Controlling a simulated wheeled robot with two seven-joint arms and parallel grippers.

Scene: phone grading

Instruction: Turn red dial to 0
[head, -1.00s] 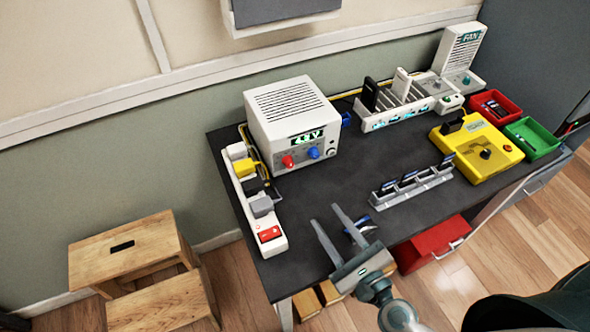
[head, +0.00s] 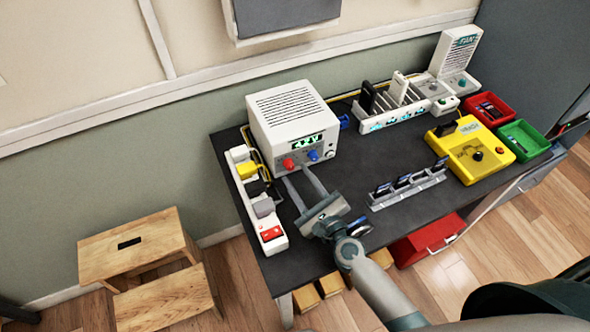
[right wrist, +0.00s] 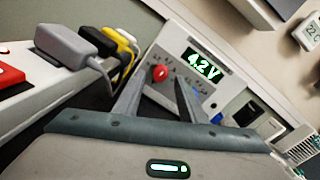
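The red dial (head: 288,164) is on the front panel of a white power supply box (head: 285,105), left of a blue dial (head: 313,155). In the right wrist view the red dial (right wrist: 160,73) shows between and beyond the fingertips, and the display (right wrist: 201,64) reads 4.2 V. My right gripper (head: 296,182) is open, its two fingers pointing at the panel just in front of and below the red dial. The fingers also show in the right wrist view (right wrist: 157,92), apart and with nothing between them. My left gripper is not in view.
A white power strip (head: 243,180) with plugs and a red switch (head: 271,234) lies left of my right gripper. A grey phone rack (head: 408,187) stands to the right, with a yellow box (head: 470,150) beyond it. The dark table (head: 375,150) is clear between box and rack.

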